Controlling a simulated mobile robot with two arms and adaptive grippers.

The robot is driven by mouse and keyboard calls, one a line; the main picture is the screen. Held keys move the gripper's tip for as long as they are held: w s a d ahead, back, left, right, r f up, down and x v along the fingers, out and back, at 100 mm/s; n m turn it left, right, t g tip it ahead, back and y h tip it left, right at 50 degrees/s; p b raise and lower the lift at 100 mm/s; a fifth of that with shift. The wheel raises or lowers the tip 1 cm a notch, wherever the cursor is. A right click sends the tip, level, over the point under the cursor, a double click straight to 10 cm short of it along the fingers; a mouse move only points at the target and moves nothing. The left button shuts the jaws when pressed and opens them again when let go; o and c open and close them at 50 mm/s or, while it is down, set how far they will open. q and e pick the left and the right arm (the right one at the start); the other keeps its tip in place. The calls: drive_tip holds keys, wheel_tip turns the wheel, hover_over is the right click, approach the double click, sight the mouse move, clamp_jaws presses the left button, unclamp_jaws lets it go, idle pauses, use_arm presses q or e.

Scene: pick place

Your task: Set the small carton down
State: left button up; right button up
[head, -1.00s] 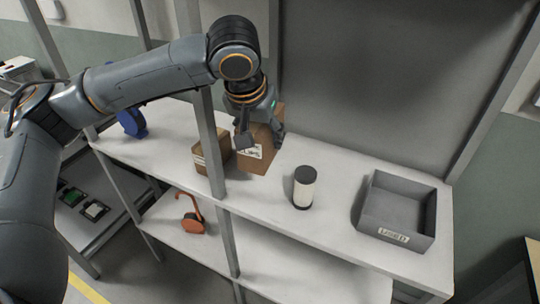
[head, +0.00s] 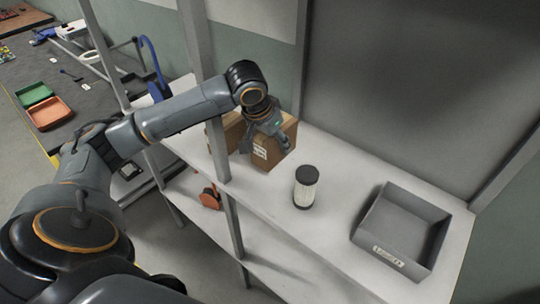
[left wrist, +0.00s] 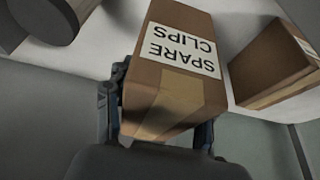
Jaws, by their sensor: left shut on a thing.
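The small carton (head: 281,148) is a brown box with a white label, on the shelf's left half in the head view. The left wrist view shows it close up (left wrist: 172,75), its label reading "SPARE CLIPS". My left gripper (head: 266,146) comes down over the carton and is shut on it, one finger on each side, as the wrist view also shows (left wrist: 160,132). The carton is at or just above the shelf top; I cannot tell whether it touches. My right gripper is not in view.
A second carton (head: 231,128) stands left of the held one, partly behind a shelf post (head: 212,120); the wrist view shows it too (left wrist: 275,65). A black-and-white cylinder (head: 306,188) and a grey bin (head: 437,225) stand right on the shelf (head: 335,235), with bare surface between.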

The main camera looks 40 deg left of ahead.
use_arm(q)
wheel_tip(320, 180, down, 3)
drive_tip(key=shift+s+a, duration=0.1)
drive_tip(key=shift+a+f, duration=0.1)
drive_tip(key=shift+f, duration=0.25)
wheel_tip(320, 180, down, 3)
drive_tip(key=shift+f+p, duration=0.15)
drive_tip(key=shift+p, duration=0.3)
drive_tip(key=shift+f, duration=0.3)
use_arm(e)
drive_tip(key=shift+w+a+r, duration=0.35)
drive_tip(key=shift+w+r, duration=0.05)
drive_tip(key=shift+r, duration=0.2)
use_arm(q)
drive_tip(key=shift+f, duration=0.1)
drive_tip(key=o, duration=1.3)
drive_tip(key=shift+o, duration=0.2)
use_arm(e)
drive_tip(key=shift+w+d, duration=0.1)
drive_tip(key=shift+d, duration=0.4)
